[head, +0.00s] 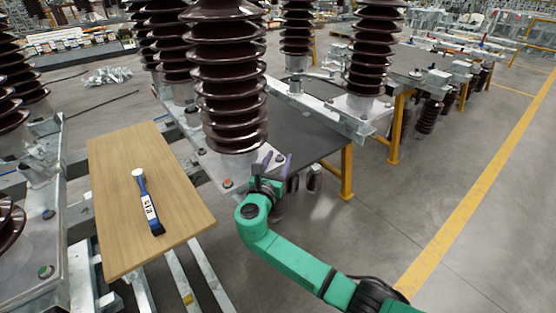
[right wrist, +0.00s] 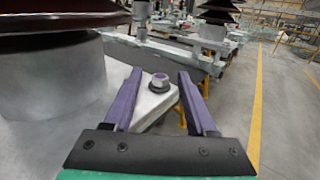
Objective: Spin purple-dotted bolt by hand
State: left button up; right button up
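The purple-dotted bolt (right wrist: 160,82) shows in the right wrist view. It stands upright at the corner of a grey metal base plate (right wrist: 152,106), with a purple mark on its head and a dark ring around its foot. My right gripper (right wrist: 158,84) is open, with one purple finger on each side of the bolt in the picture. A gap shows on both sides, so the fingers do not seem to touch it. In the head view my right gripper (head: 275,161) is at the foot of the large brown insulator (head: 228,80), where I cannot make out the bolt. My left gripper is not in view.
A wooden board (head: 110,170) at the left holds a blue-handled tool (head: 148,205). Another bolt (head: 228,183) with a reddish top is on the same plate. Yellow-legged stands (head: 347,170) are behind my gripper. The floor (head: 440,150) at the right is clear.

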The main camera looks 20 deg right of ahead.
jog(key=v, duration=1.4)
jog(key=shift+s+a, duration=0.2)
